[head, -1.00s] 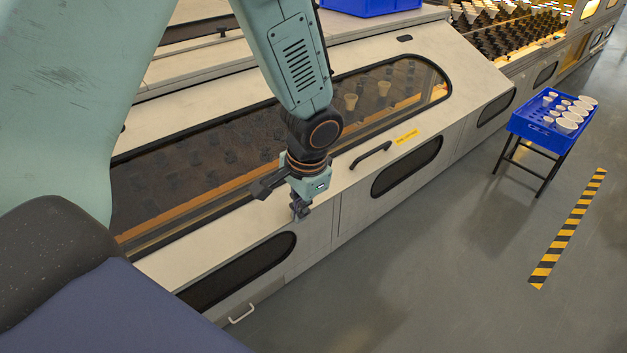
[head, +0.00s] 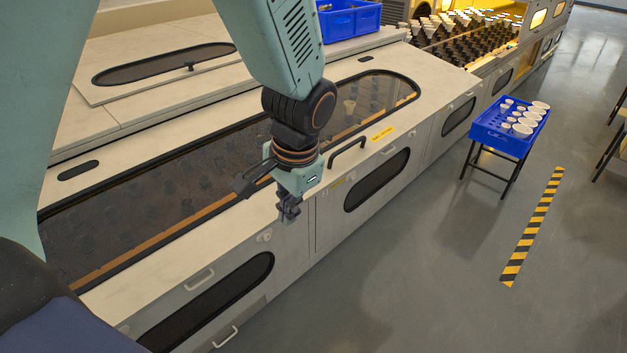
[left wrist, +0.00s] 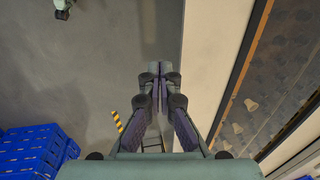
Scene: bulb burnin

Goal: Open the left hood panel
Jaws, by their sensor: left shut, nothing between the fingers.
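The hood panel (head: 225,130) is a cream sloping cover with a long dark window (head: 130,210), and it lies closed on the machine. A black bar handle (head: 348,152) sits near its front edge, beside a yellow label (head: 383,134). My left gripper (head: 289,215) hangs over the machine's front edge, to the left of the handle and apart from it. Its fingers are shut and empty; in the left wrist view (left wrist: 160,72) they point along the cream edge, with grey floor to the left. The right gripper is out of view.
A blue tray table (head: 505,130) with white cups stands on the floor at right. Striped floor tape (head: 533,228) lies before it. A blue crate (head: 350,18) sits on the machine's back.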

